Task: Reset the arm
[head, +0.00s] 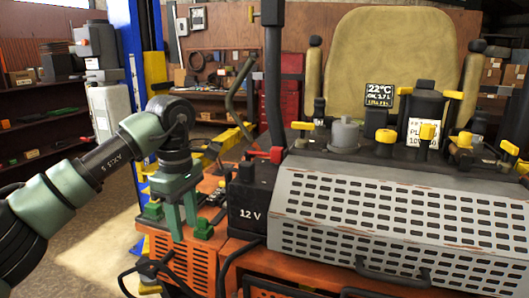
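My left arm comes in from the left edge, with a green and dark-grey forearm and wrist. My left gripper (178,218) points down above the orange front part of the mower (180,262), to the left of the black 12 V battery box (250,200). Its green fingers look spread, with nothing seen between them. Whether the tips touch the parts below cannot be told. My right arm and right gripper are not in view.
A perforated grey cover (400,215) fills the right side, with yellow-capped controls and a tan seat (385,65) behind it. A blue lift post (127,70) stands behind my arm. Shelves (40,110) line the left wall. Open floor (100,245) shows below my forearm.

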